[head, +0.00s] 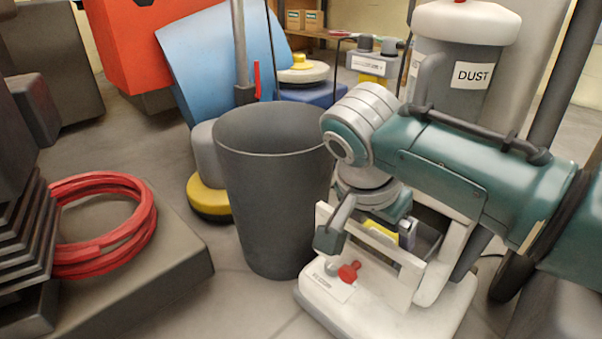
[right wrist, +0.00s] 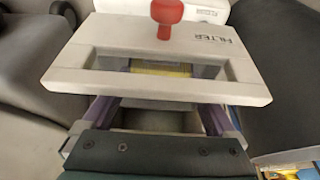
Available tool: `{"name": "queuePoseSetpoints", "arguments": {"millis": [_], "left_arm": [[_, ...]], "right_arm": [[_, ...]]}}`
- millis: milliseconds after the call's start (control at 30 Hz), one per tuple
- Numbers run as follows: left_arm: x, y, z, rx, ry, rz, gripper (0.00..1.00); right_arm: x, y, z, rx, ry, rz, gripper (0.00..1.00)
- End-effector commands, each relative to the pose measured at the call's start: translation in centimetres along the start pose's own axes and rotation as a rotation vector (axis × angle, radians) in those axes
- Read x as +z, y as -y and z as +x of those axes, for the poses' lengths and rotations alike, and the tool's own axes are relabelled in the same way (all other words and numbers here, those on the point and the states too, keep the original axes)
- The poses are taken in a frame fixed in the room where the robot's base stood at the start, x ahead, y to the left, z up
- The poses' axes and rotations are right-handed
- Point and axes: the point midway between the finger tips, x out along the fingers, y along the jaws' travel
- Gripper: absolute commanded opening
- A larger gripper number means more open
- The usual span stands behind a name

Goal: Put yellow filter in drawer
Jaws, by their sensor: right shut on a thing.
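The yellow filter (head: 405,229) shows partly in the head view, just behind the white drawer front. In the right wrist view a strip of its yellow face (right wrist: 160,70) shows through the window of the drawer front (right wrist: 150,89). The drawer (head: 412,283) is pulled out of the white base. My right gripper (head: 380,226) points down over the open drawer and is shut on the filter, one finger on each side. The drawer front and my arm hide most of the filter and fingertips; I cannot tell if it touches the drawer floor. My left gripper is not in view.
A red knob (head: 349,271) stands on the base in front of the drawer. A tall dark bin (head: 275,195) stands close to the left. A red hose coil (head: 100,225) lies on a grey platform further left. A dust canister (head: 465,70) stands behind my right arm.

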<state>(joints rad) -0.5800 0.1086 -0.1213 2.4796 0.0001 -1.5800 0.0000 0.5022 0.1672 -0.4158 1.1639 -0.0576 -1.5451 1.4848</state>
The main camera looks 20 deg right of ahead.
Motion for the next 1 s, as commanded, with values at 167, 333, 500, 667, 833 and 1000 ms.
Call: {"name": "queuePoseSetpoints", "arguments": {"millis": [167, 333, 500, 667, 833, 1000], "left_arm": [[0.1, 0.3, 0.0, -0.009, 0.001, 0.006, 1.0], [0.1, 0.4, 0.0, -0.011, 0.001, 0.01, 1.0], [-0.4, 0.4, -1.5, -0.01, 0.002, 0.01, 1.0], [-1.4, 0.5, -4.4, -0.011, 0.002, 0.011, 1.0], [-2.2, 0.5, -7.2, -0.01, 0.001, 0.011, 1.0], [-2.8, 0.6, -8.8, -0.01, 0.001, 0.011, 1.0]], "right_arm": [[0.0, 0.0, 0.1, 0.001, 0.0, 0.0, 1.0], [0.0, 0.0, 0.1, 0.001, 0.0, 0.0, 1.0], [-0.3, 0.0, -1.8, -0.001, 0.001, -0.001, 1.0], [-0.4, 0.0, -5.4, -0.002, 0.002, -0.002, 1.0], [-0.4, 0.0, -9.1, -0.001, 0.002, -0.002, 1.0], [-0.2, 0.0, -11.5, 0.0, 0.001, -0.001, 1.0]]}}
